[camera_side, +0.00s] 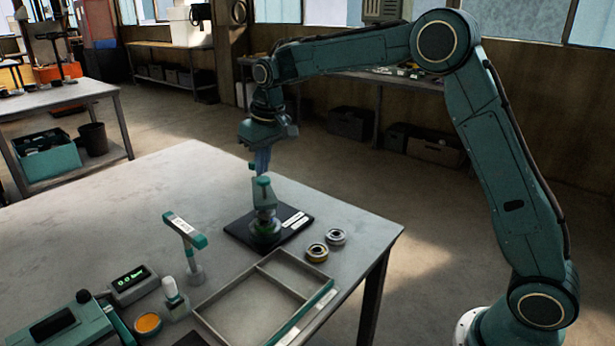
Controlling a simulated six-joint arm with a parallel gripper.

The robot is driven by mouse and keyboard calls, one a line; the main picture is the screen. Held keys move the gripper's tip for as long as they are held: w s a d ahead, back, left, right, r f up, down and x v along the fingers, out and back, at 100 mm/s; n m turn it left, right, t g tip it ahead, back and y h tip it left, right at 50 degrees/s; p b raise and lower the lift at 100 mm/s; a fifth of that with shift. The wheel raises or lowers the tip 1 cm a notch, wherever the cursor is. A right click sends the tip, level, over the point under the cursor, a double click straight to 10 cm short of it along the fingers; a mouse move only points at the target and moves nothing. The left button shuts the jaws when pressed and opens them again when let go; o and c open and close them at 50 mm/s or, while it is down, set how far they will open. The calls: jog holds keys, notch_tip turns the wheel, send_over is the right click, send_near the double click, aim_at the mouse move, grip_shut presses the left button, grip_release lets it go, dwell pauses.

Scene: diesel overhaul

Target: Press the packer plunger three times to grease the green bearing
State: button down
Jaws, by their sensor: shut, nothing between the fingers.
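The bearing packer (264,197) stands upright on a dark base plate (296,222) near the far right part of the table. Its teal plunger top (263,182) is just below my gripper (261,167). My gripper points straight down and is shut, with nothing held. Its tips are at or just above the plunger top; I cannot tell whether they touch. A green ring, which looks like the green bearing (265,228), sits low in the packer, partly hidden by the packer body.
A gold-toned bearing (317,252) and a silver one (336,237) lie right of the plate. In front are a divided tray (250,276), a teal-topped stand (186,232), a digital display (132,283), a white-capped bottle (173,291) and an orange-filled dish (147,323). The table's left rear is clear.

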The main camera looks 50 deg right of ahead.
jog(key=shift+f, duration=0.15)
jog(key=shift+f, duration=0.35)
jog(key=shift+f, duration=1)
jog(key=shift+r, duration=0.1)
jog(key=shift+r, duration=1.4)
